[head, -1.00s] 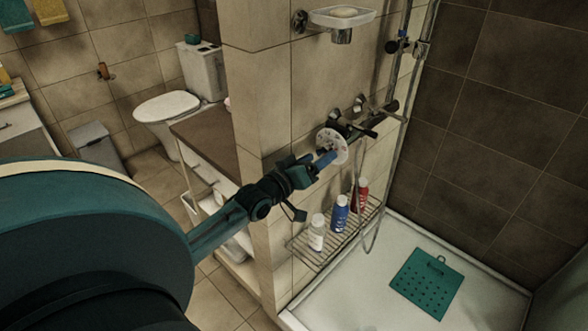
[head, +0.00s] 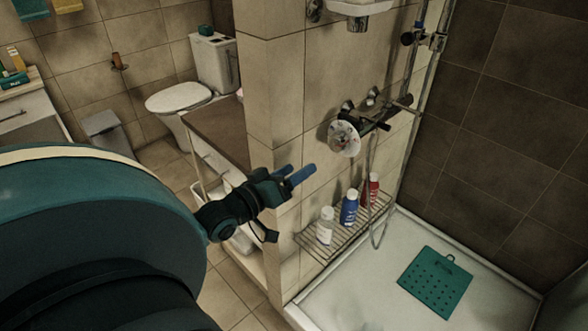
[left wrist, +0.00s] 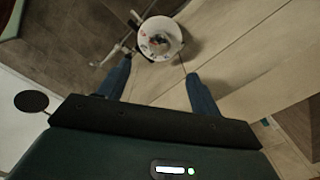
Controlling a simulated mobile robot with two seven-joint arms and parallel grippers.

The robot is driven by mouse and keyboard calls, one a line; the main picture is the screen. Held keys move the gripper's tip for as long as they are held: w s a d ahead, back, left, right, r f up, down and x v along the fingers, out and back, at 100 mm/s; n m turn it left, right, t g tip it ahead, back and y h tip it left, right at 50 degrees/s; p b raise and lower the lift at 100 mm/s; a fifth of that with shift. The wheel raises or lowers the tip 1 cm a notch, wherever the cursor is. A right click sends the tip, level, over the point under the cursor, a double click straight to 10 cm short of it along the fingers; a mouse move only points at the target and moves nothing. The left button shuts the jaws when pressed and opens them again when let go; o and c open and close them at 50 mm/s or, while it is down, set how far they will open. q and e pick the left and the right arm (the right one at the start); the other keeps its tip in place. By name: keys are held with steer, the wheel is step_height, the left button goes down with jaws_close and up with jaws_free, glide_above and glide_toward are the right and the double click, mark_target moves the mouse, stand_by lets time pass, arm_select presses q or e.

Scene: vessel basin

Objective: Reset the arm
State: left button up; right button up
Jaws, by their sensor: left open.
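My left gripper (head: 292,174) is open and empty in the head view, in front of the tiled wall edge. Its two blue fingers stand apart in the left wrist view (left wrist: 158,82). A round white disc with coloured marks (head: 343,138) is on the shower fitting, up and right of the gripper and apart from it. In the left wrist view the disc (left wrist: 160,38) shows beyond the fingertips, between them. My right gripper is not in view.
A wire rack (head: 338,238) holds a white bottle (head: 325,227), a blue bottle (head: 349,207) and a red bottle (head: 371,188). A soap dish (head: 358,8) is above. A green mat (head: 436,282) lies in the shower tray (head: 385,310). A brown-topped shelf (head: 212,128) stands left of the wall.

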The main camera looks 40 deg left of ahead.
arm_select(q)
steer(key=s+d+f+m+g, duration=0.3)
steer(key=s+d+f, duration=0.3)
steer(key=d+f, duration=0.4)
steer(key=s+d+f+m+g+h, duration=0.1)
steer(key=s+d+f+m+g, duration=0.3)
steer(key=s+d+f, duration=0.3)
steer(key=d+f+m, duration=0.1)
steer(key=d+f, duration=0.2)
steer(key=d, duration=0.1)
steer(key=shift+s+d+g+h, duration=0.15)
steer(key=shift+d+g+h, duration=0.15)
steer(key=shift+f, duration=0.1)
steer(key=shift+c, duration=0.4)
